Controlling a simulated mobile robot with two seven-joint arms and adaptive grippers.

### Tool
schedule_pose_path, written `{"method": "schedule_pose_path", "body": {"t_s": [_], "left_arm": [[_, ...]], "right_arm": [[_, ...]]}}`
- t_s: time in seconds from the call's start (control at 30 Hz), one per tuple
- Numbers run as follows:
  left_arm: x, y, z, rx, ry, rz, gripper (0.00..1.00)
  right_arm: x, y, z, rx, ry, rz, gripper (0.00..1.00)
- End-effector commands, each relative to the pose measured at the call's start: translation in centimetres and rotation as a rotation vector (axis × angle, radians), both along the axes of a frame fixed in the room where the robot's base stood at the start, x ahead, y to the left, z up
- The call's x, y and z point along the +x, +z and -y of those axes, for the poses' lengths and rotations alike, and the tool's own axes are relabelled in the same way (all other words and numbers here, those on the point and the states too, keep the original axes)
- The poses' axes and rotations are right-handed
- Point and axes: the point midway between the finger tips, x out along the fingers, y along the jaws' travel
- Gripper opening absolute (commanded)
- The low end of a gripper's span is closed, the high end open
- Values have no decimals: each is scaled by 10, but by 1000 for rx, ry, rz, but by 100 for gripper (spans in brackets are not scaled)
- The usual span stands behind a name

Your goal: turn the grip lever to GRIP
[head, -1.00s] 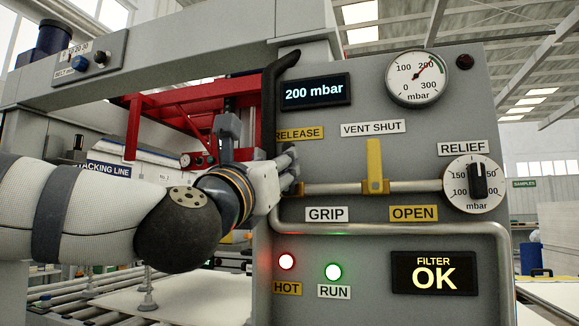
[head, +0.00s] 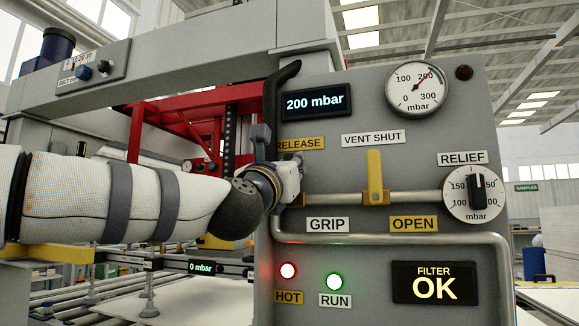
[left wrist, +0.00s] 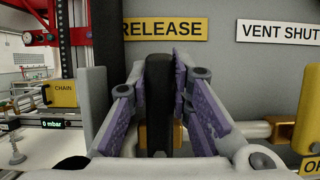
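The GRIP label (head: 327,225) is lower down, below the horizontal shaft. In the left wrist view, the lever (left wrist: 159,100) stands between the two purple-padded fingers of my left gripper (left wrist: 161,68). The fingers are apart, with narrow gaps beside the lever; contact is not clear. My right gripper is not in view.
A yellow vent lever (head: 375,172) stands upright right of my gripper, under VENT SHUT. The relief knob (head: 477,192) and gauge (head: 417,89) are farther right. A bent pipe (head: 400,238) crosses below the labels. A red frame (head: 190,118) is behind my arm.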

Motion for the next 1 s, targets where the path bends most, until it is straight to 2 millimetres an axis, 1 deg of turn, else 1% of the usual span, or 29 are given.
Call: {"method": "schedule_pose_path", "body": {"t_s": [0.2, 0.37, 1.0], "left_arm": [[0, 0, 0, 6, 0, 3, 0], [-1, 0, 3, 50, 0, 16, 0], [-9, -6, 26, 465, 2, 153, 0]], "right_arm": [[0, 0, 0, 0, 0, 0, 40], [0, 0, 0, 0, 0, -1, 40], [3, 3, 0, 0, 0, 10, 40]]}}
